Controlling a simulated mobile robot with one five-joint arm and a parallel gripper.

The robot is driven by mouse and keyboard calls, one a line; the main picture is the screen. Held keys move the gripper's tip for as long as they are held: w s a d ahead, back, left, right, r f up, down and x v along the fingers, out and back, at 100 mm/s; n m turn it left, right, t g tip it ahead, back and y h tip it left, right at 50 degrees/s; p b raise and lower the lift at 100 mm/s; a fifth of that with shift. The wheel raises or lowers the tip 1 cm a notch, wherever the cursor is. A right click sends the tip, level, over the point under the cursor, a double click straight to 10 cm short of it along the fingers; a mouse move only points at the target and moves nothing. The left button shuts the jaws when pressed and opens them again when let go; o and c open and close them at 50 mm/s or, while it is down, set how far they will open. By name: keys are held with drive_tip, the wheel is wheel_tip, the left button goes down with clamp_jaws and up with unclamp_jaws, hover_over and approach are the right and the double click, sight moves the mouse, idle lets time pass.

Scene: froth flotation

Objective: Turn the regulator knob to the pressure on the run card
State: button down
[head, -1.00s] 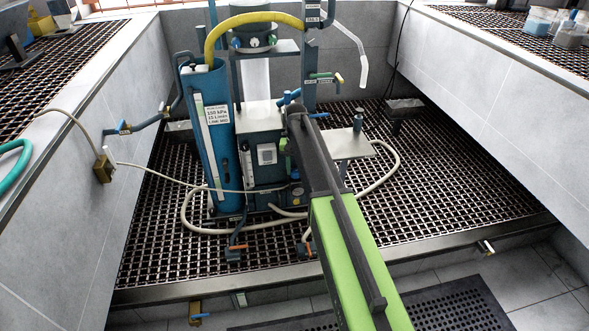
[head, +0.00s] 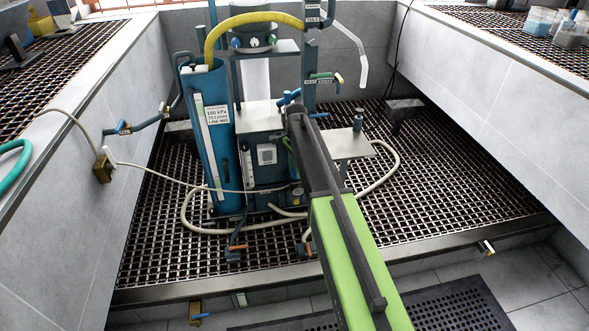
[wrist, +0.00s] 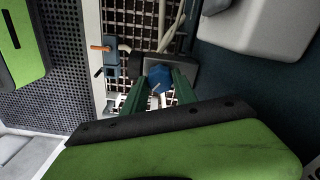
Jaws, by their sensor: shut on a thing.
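The regulator knob (wrist: 159,77) is a small blue knob between the green fingers of my gripper (wrist: 160,87) in the wrist view. The fingers are shut on it from both sides. A pale pointer or slot shows on the knob's face. In the head view my arm hides the knob, and only a sliver of my gripper shows at the front of the flotation rig. The run card (head: 217,115) is a white label on the tall blue column (head: 212,160). Its small print seems to read 100 kPa and 15 L/min. I cannot read a pressure gauge.
The rig's grey cabinet (head: 262,130) stands beside the column on a grated floor (head: 460,190). A small grey shelf (head: 350,146) juts out right of my arm. Pale hoses (head: 385,180) loop around the base. Tiled walls rise on both sides.

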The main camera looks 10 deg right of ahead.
drive_tip(key=m, duration=0.3)
drive_tip(key=shift+m, duration=2.2)
drive_tip(key=c, duration=1)
unclamp_jaws()
drive_tip(key=shift+o, duration=0.2)
